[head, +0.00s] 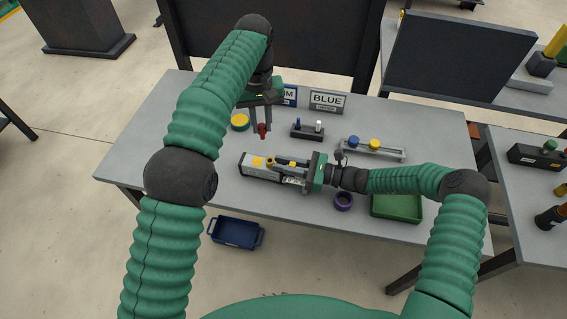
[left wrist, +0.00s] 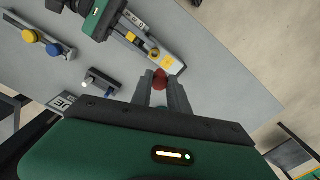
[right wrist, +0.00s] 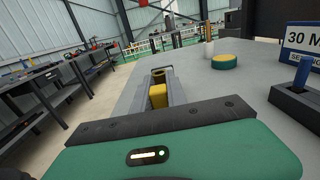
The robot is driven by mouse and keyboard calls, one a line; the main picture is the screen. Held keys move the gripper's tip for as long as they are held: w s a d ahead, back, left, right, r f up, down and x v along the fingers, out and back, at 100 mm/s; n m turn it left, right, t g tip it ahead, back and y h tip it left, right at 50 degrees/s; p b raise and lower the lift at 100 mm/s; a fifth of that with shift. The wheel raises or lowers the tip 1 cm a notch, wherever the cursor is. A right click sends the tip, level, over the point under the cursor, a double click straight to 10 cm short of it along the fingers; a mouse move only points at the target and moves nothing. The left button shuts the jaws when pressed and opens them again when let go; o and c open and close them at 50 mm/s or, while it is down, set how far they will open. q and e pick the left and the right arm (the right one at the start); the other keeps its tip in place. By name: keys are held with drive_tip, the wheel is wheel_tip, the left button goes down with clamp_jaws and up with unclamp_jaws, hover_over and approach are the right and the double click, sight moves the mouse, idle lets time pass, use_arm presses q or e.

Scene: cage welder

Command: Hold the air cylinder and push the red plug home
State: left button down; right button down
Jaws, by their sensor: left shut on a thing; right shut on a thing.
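The air cylinder (head: 249,160) is a long grey body with yellow patches, lying on the grey bench. My right gripper (head: 284,170) is shut on it from the right; in the right wrist view, a yellow block and a ring-shaped yellow port (right wrist: 158,72) show around the fingers (right wrist: 167,95). The red plug (head: 262,130) is shut between the fingertips of my left gripper (head: 262,120), which points down behind the cylinder. In the left wrist view the red plug (left wrist: 160,80) is at the fingertips, apart from the cylinder (left wrist: 150,42) in the picture. The fingers partly hide the plug.
A dark block with a blue and a white peg (head: 307,132), a rail with blue and yellow knobs (head: 372,152) and a yellow-green disc (head: 240,121) stand around. A blue bin (head: 236,232) is below the front edge.

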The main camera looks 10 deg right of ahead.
use_arm(q)
drive_tip(key=d+f, duration=0.1)
drive_tip(key=f, duration=0.1)
drive_tip(key=shift+s+d+f+m, duration=0.3)
drive_tip(key=shift+s+d+f, duration=0.05)
drive_tip(key=shift+d, duration=0.05)
drive_tip(key=shift+f, duration=3.2)
drive_tip(key=shift+s+a+f, duration=0.1)
drive_tip(key=shift+f, duration=0.05)
drive_tip(key=shift+f, duration=0.45)
drive_tip(key=shift+f, duration=0.3)
drive_tip(key=shift+f, duration=0.3)
